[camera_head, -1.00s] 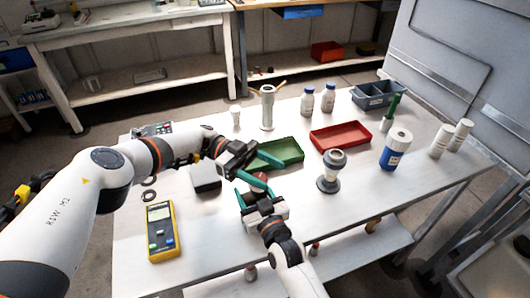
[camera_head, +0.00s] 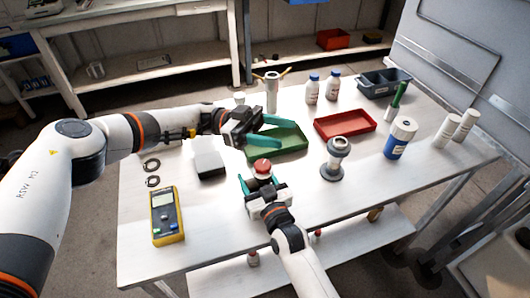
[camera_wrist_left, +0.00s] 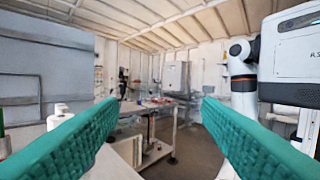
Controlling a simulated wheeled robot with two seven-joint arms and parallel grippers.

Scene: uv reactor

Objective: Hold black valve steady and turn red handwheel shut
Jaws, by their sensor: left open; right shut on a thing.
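The red handwheel (camera_head: 262,165) sits on top of the valve, upright above the table in the head view. My right gripper (camera_head: 261,180) is shut on the valve just below the handwheel; its fingers and body hide most of the valve, so its black colour is hard to see. My left gripper (camera_head: 284,131) is open and empty, up and behind the handwheel, apart from it, in front of the green tray in the picture. In the left wrist view its two teal fingers (camera_wrist_left: 158,120) are wide apart with only the room between them.
A green tray (camera_head: 299,150) lies behind the valve, and a red tray (camera_head: 345,124) stands right of it. A grey flanged fitting (camera_head: 335,160) stands to the right. A yellow meter (camera_head: 167,216) and a white-topped box (camera_head: 208,157) are at the left. The front right tabletop is clear.

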